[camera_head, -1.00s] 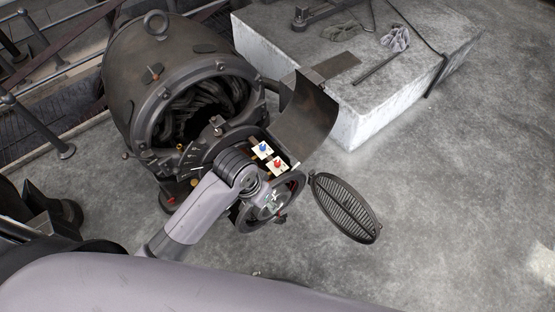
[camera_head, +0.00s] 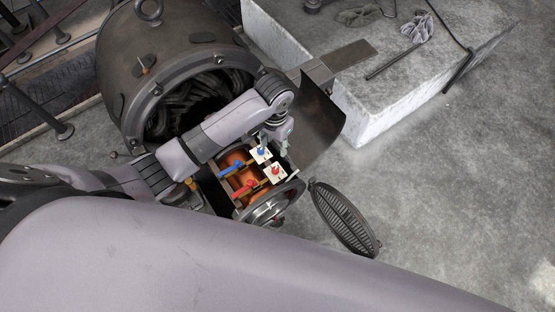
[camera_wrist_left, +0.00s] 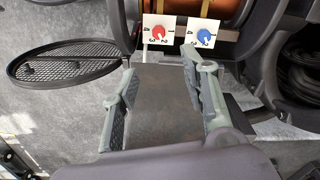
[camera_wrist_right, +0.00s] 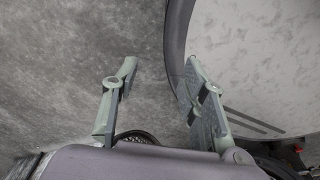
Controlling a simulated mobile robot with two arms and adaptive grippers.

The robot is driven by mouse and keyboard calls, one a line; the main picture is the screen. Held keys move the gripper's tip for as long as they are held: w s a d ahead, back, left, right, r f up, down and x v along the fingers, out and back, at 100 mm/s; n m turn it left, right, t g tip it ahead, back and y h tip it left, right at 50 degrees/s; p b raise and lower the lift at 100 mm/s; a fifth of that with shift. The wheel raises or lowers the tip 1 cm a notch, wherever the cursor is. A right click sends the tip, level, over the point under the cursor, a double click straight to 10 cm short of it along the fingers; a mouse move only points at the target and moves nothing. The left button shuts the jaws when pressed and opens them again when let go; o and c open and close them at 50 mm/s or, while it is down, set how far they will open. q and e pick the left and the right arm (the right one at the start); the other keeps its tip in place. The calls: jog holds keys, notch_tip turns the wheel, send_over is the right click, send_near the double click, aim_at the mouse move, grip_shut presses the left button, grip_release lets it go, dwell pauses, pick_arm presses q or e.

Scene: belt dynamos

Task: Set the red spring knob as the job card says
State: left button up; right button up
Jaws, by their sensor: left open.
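The red spring knob (camera_head: 276,170) sits on a white numbered plate at the open end of the dynamo; it also shows in the left wrist view (camera_wrist_left: 158,32). The blue knob (camera_head: 262,151) is on its own plate beside it, also in the left wrist view (camera_wrist_left: 205,36). My left gripper (camera_head: 279,140) is open and empty, next to the blue knob's plate and apart from the red knob. Its fingers (camera_wrist_left: 162,68) are spread below both plates in the left wrist view. My right gripper (camera_wrist_right: 162,66) is open and empty above the floor. I cannot identify a job card.
A red lever (camera_head: 244,190) and a blue lever (camera_head: 231,170) lie over the copper drum (camera_head: 234,158). A curved cover (camera_head: 318,115) hangs open at the right. A slotted round lid (camera_head: 343,218) is beside the dynamo. A stone block (camera_head: 385,105) stands behind.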

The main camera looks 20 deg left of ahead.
pick_arm(q)
send_over(275, 169)
notch_tip(275, 169, down, 6)
notch_tip(275, 169, down, 9)
jog(key=b, duration=0.2)
jog(key=shift+b, duration=0.35)
jog(key=shift+f, duration=0.45)
grip_shut()
pick_arm(e)
jog(key=shift+s+f, duration=1.45)
jog(key=shift+f, duration=0.15)
